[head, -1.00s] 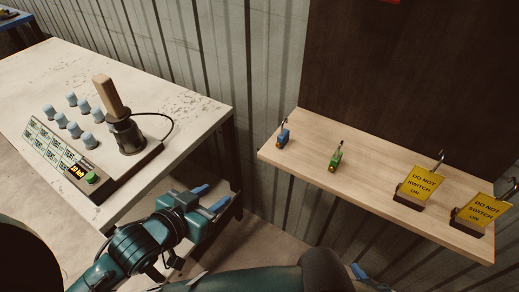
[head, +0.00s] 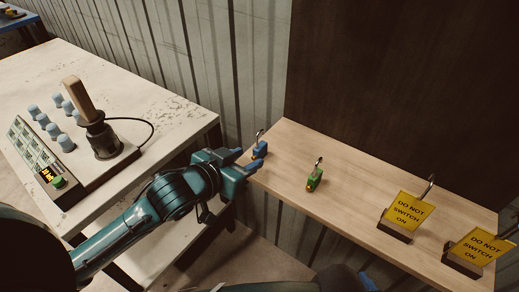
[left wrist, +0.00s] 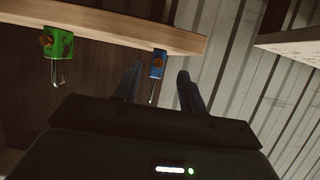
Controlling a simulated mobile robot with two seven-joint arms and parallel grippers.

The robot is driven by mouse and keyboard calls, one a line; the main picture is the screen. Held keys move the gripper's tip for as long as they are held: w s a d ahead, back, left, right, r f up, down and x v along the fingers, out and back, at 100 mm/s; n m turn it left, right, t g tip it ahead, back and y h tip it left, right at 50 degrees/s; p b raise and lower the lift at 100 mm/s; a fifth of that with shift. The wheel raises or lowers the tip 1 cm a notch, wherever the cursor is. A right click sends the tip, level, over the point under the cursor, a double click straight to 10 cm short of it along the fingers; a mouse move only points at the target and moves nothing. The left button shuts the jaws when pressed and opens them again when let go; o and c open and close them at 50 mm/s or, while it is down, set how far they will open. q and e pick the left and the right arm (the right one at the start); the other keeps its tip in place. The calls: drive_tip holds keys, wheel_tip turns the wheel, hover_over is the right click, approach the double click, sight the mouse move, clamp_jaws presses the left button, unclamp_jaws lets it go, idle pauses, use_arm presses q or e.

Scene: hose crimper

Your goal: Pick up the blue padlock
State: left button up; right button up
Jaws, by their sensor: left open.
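The blue padlock (head: 260,149) stands at the left end of the wooden shelf (head: 340,205), its shackle upward. My left gripper (head: 243,163) is open just in front of and left of the padlock, with its fingers pointing toward it. In the left wrist view the blue padlock (left wrist: 158,64) appears upside down, ahead of and between the two blue fingertips (left wrist: 161,78), nearer the left one. Whether a finger touches it cannot be told. My right gripper (head: 368,282) shows only as a blue bit at the bottom edge.
A green padlock (head: 315,178) stands to the right on the shelf. Two yellow "DO NOT SWITCH ON" tags (head: 408,213) with shackles are further right. A dark panel rises behind. The white table (head: 165,110) at left holds a control box with a lever.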

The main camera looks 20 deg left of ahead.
sight(255, 154)
use_arm(q)
drive_tip(key=x, duration=0.4)
drive_tip(key=shift+w+d, duration=0.25)
drive_tip(key=shift+w, duration=0.05)
drive_tip(key=shift+r, duration=0.1)
clamp_jaws()
